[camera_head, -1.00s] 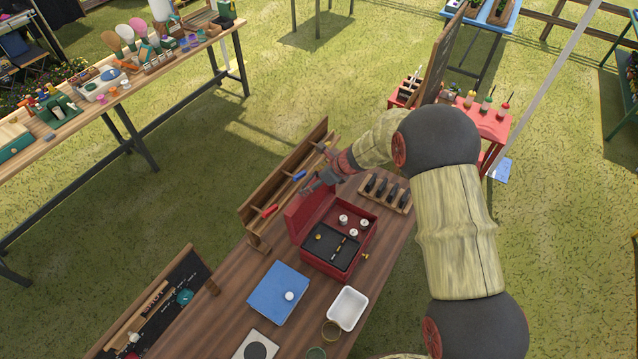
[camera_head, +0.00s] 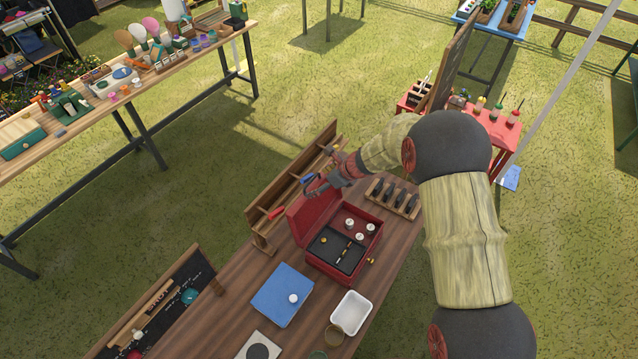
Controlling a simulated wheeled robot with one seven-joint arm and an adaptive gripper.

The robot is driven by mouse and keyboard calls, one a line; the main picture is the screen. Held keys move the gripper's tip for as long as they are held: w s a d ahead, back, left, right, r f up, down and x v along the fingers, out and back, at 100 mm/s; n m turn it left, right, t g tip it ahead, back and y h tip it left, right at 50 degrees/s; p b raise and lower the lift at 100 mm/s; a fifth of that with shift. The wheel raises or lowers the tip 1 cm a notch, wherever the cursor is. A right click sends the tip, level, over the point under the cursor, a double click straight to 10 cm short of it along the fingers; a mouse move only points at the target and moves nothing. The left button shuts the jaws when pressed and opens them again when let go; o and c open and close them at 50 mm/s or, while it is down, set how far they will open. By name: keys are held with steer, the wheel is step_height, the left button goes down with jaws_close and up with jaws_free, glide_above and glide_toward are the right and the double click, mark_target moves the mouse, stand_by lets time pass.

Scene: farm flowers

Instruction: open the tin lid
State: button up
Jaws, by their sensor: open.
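The tin is a red box (camera_head: 376,232) on the wooden table. Its red lid (camera_head: 303,218) stands raised along the back left edge, so the inside shows. Inside are a black tray (camera_head: 327,250) with small brass-coloured pieces and several white-topped pots (camera_head: 360,237). My gripper (camera_head: 314,187) is at the upper edge of the raised lid, with its fingers apart. It appears to hold nothing. I cannot tell whether a finger touches the lid.
A wooden rack (camera_head: 262,236) with coloured-handled tools stands behind the lid. A holder with dark tools (camera_head: 394,196) is right of the tin. A blue book (camera_head: 280,293) and a white tray (camera_head: 351,312) lie in front. A small brass knob (camera_head: 371,261) is at the tin's front.

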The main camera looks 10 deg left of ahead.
steer(key=v, duration=1.1)
steer(key=shift+d+r, duration=0.2)
steer(key=shift+r, duration=0.05)
steer(key=shift+c, duration=0.4)
